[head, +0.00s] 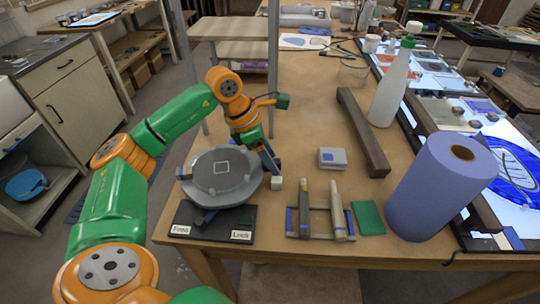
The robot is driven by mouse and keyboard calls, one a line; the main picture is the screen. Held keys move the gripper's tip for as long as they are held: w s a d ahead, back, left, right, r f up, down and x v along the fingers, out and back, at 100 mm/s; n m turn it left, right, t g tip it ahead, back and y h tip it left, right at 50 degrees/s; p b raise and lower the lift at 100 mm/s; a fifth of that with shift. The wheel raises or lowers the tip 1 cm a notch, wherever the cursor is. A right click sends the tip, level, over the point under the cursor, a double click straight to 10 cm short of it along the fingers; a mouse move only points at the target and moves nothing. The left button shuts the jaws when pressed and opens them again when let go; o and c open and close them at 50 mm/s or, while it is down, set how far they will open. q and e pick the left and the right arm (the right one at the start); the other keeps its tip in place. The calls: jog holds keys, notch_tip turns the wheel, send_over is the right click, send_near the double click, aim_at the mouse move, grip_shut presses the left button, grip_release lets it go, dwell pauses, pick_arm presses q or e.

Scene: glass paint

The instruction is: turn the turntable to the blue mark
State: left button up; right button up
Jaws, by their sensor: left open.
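The grey round turntable (205,181) stands on a dark base plate (185,214) near the table's left front edge. A pale square outline shows on its top. The base carries two labels, "Free" (180,229) on the left and "Lock" (241,235) on the right, with a dark lever between them under the disc. My left gripper (274,170) is open and points down at the disc's right rim, close to a small white block (277,183). I cannot tell whether it touches either. I cannot make out the blue mark for certain. My right gripper is not in view.
Further right are a dark bar (362,132), a white bottle (391,90) and a blue roll (432,195). The tabletop behind is mostly clear.

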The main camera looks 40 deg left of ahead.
pick_arm(q)
grip_shut()
dwell(1.4)
